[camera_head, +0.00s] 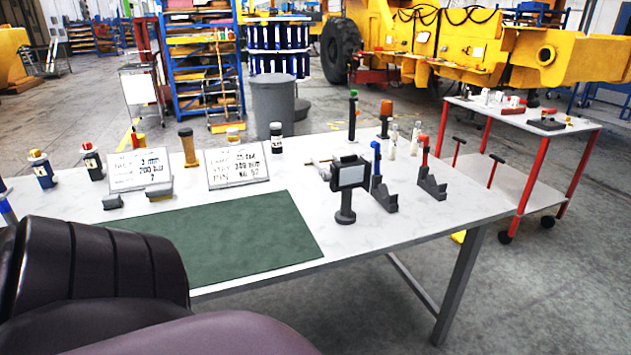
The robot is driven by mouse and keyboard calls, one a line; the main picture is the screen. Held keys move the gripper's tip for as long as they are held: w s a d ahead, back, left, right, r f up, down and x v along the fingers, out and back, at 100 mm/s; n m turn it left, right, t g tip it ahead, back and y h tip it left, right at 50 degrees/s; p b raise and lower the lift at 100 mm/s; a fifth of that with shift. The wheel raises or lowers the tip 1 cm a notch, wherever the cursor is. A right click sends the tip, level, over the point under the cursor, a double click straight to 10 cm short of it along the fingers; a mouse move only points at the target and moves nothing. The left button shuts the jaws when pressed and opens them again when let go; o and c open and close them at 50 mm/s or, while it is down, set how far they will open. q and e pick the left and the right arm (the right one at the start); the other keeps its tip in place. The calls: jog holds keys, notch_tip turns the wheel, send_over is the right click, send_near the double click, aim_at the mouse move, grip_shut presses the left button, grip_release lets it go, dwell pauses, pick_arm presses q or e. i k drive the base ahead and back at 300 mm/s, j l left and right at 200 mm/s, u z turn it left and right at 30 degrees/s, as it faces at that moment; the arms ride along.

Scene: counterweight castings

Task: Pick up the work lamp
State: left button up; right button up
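The work lamp (349,179) appears to be the small black unit with a boxy rectangular head on a short round stand. It stands upright on the right part of the white table (400,228), just right of the green mat. Its stand is free of other things at the front. A blue-handled clamp (380,178) stands close behind it on the right. Neither gripper shows in the head view. Dark, rounded parts fill the lower left corner and hide the table's near left part; they look like my own arm.
A green mat (225,240) lies bare. Two sign boards (238,166) and several bottles (277,138) stand behind it. A red-handled clamp (430,178) stands right of the lamp. Green-topped (352,116) and orange-topped (385,118) tools stand behind. A red-legged cart (525,180) is beyond the table's right end.

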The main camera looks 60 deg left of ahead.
aim_at(346, 216)
jog(key=u, duration=1.65)
jog(key=i+l+u, duration=0.1)
jog(key=u, duration=0.4)
jog(key=l, duration=0.1)
